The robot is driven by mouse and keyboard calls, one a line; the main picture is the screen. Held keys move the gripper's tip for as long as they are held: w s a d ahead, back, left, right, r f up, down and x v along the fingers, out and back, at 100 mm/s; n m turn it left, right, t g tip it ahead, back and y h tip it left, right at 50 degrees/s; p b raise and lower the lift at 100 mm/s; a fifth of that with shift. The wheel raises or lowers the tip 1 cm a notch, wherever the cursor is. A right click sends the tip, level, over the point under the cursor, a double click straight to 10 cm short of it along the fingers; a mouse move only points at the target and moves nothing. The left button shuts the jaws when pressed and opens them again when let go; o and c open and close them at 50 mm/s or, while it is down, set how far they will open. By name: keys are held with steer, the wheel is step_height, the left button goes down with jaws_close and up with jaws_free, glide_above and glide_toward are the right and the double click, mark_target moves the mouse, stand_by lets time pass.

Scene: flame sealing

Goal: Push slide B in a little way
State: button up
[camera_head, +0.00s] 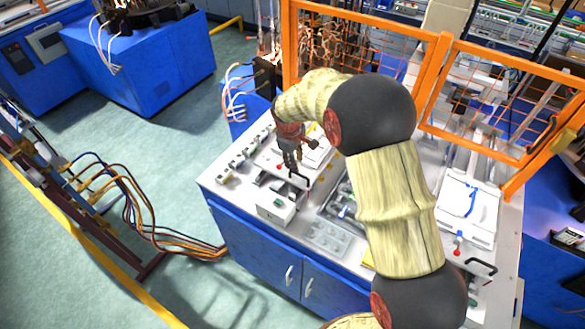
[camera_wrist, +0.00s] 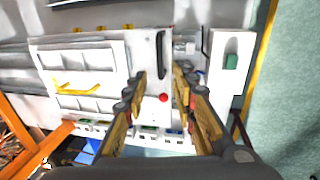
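My gripper (camera_wrist: 160,78) is open in the wrist view, its two fingers apart with nothing held between them. A white slide (camera_wrist: 85,55) with a yellow strip lies left of the fingers. A black bar handle (camera_wrist: 160,55) and a red knob (camera_wrist: 163,97) show between the fingers, on the slide's end. In the head view my gripper (camera_head: 294,168) points down over the left station, close to its black handle. A second white slide (camera_head: 470,205) with a blue strip, a red knob and a black handle is at the right. No label shows which slide is B.
A white box (camera_head: 276,205) with a green button stands in front of the left station. A clear tray (camera_head: 326,237) lies on the bench (camera_head: 235,195) top. Orange mesh guards (camera_head: 436,85) stand behind. My arm hides part of the middle.

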steer(key=f, duration=0.2)
steer(key=w+f, duration=0.1)
steer(key=f, duration=0.2)
steer(key=f+p, duration=0.1)
steer(key=f, duration=0.1)
steer(key=shift+w+d+f, duration=0.2)
steer(key=shift+d+f, duration=0.1)
steer(key=shift+d, duration=0.05)
jaws_close()
stand_by(0.6)
